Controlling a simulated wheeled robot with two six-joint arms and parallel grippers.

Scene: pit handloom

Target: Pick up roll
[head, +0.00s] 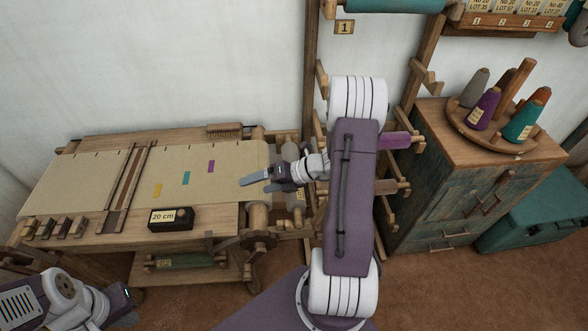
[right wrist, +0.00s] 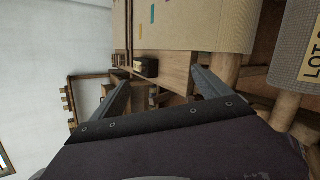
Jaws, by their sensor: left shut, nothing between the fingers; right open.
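A grey woven roll with a cream "LOT" label shows at the right edge of the right wrist view (right wrist: 298,45), cut off by the frame. In the head view a pale roll (head: 297,199) at the loom's right end is mostly hidden by my right arm; I cannot tell if it is the same one. A green roll (head: 185,260) lies on the loom's lower shelf. My right gripper (head: 256,184) is open and empty over the cloth's right end; its spread fingers show in the right wrist view (right wrist: 161,78). My left gripper (head: 126,317) is shut and empty at lower left.
The loom cloth (head: 90,178) carries coloured marks. A black "20 cm" block (head: 170,219) and a brush (head: 225,130) sit on the loom. A rack with a purple roll (head: 400,140) stands behind my right arm. A cabinet (head: 440,190) with thread cones and a teal chest (head: 540,215) are at right.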

